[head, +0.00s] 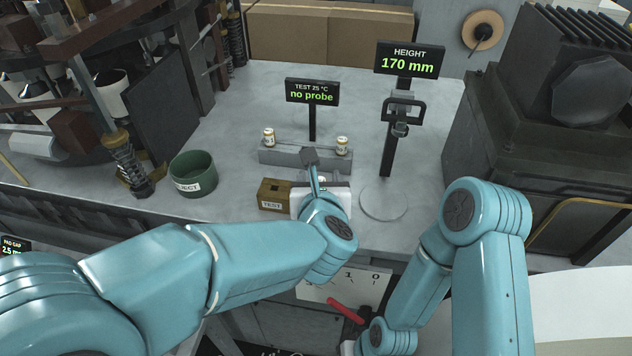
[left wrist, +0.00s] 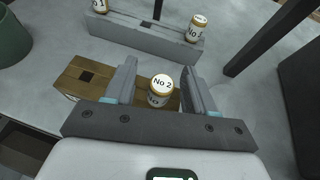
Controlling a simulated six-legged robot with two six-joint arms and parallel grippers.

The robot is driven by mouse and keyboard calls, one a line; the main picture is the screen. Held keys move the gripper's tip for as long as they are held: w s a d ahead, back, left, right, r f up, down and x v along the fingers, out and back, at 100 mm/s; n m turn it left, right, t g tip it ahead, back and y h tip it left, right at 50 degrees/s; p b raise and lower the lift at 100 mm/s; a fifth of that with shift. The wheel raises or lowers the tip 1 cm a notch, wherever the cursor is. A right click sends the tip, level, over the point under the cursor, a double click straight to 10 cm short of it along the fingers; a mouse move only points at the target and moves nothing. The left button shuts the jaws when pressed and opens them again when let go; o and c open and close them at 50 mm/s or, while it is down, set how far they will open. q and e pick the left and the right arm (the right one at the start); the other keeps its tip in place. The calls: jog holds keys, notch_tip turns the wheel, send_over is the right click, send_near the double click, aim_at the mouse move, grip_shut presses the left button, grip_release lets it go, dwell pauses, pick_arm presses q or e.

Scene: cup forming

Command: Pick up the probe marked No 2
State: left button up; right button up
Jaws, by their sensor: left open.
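The probe marked No 2 (left wrist: 160,88) is a short white cylinder with a gold band and a white lettered top. It stands between the spread fingers of my left gripper (left wrist: 159,76) in the left wrist view, with a gap on each side. My left gripper is open and holds nothing. In the head view, my left arm covers most of this spot. My right arm reaches down at the lower right, and its gripper fingers do not show.
A grey rack (head: 300,157) bears a probe at its left (head: 268,136) and right (head: 342,145). A wooden TEST block (head: 272,194) and green REJECT bin (head: 193,174) stand left. A height gauge (head: 388,140) reads 170 mm; the test sign (head: 312,92) reads no probe.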

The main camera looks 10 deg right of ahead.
pick_arm(q)
jog(key=shift+s+d+r, duration=0.1)
jog(key=shift+s+r, duration=0.05)
jog(key=shift+s, duration=0.2)
jog(key=c, duration=0.4)
grip_shut()
